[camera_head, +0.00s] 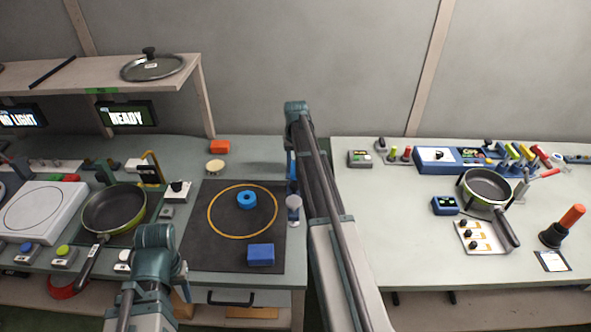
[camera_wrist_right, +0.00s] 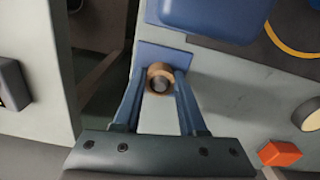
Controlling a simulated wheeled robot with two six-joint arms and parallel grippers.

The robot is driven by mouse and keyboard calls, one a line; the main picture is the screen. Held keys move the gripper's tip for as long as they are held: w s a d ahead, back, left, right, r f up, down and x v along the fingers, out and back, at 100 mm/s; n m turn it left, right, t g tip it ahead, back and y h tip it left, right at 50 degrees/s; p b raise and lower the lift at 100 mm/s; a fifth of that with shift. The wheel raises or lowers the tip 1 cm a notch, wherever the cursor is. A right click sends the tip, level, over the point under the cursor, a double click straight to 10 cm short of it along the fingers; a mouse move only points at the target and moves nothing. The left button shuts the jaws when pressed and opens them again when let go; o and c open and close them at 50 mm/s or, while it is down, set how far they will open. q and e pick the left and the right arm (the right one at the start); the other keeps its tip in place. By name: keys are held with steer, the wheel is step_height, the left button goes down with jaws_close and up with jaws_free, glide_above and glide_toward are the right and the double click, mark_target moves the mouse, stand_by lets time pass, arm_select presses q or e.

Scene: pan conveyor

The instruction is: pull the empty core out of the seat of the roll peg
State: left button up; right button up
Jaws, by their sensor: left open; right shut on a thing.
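The empty core (camera_wrist_right: 153,70), a short brown ring, sits around the grey roll peg (camera_wrist_right: 160,84) in the right wrist view. The peg stands on a blue base plate (camera_wrist_right: 150,52) at the table's edge. My right gripper (camera_wrist_right: 160,82) is shut on the core, one blue finger on each side. In the head view, my right arm partly hides this place, and I cannot make out the core there. My left gripper (camera_head: 180,272) is open over the front of the left table, away from the peg; its fingertips are hard to make out.
A dark mat (camera_head: 215,255) holds a blue roll (camera_head: 246,200) and a blue block (camera_head: 261,254). An orange block (camera_head: 220,147) and a round beige piece (camera_head: 215,165) lie behind it. A green pan (camera_head: 112,210) is at left. A gap separates the left table from the right table (camera_head: 400,240).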

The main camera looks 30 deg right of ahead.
steer(key=shift+c, duration=1.2)
steer(key=shift+r, duration=0.1)
steer(key=shift+r, duration=0.1)
steer(key=shift+r+p, duration=2.4)
steer(key=shift+p, duration=0.15)
step_height(320, 180, up, 8)
steer(key=p, duration=0.7)
steer(key=shift+f, duration=0.25)
